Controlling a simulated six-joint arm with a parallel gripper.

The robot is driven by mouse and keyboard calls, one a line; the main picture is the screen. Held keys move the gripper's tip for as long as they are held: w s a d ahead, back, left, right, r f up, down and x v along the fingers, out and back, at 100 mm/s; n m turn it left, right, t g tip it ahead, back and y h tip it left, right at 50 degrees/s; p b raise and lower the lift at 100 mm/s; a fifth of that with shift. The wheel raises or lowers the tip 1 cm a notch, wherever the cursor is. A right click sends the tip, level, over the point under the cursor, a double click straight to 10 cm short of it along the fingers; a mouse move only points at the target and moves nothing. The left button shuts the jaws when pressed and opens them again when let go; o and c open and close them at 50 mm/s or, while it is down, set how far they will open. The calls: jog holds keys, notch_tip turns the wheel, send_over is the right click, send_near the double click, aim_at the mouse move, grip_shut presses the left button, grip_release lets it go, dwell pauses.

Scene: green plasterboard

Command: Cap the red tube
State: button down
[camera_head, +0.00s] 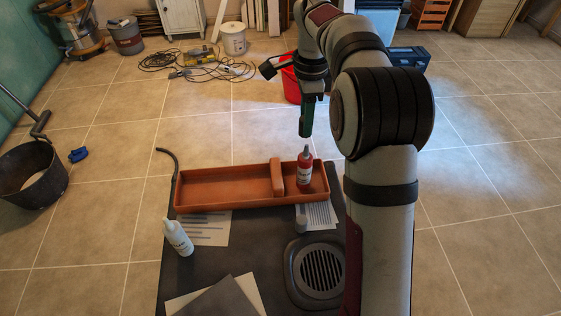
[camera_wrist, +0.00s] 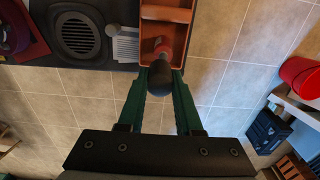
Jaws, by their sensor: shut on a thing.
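The red tube (camera_head: 304,170), with a white label, stands about upright in the right compartment of the orange-brown tray (camera_head: 225,198). Its narrow top points up toward my gripper. My gripper (camera_head: 306,128) has green fingers pointing down and hangs above the tube, apparently with a small gap. In the wrist view the fingers (camera_wrist: 160,82) are shut on a dark rounded cap (camera_wrist: 159,76). The cap overlaps the red tube (camera_wrist: 164,48) there and hides part of it. In the head view I cannot make out the cap between the fingers.
A small grey cylinder (camera_head: 301,219) stands on the dark table near a round grille (camera_head: 321,271). A divider (camera_head: 277,178) borders the tube's compartment. The tray's left compartment is empty.

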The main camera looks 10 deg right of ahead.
aim_at(307, 145)
jog(key=shift+w+d+r, duration=0.3)
jog(key=shift+d+r, duration=0.05)
jog(key=shift+d, duration=0.05)
jog(key=shift+d+f, duration=0.1)
jog(key=shift+f, duration=2.55)
jog(key=shift+f, duration=0.4)
jog(key=shift+f, duration=0.3)
jog(key=shift+f, duration=0.45)
jog(key=shift+f, duration=0.3)
jog(key=shift+f, duration=0.6)
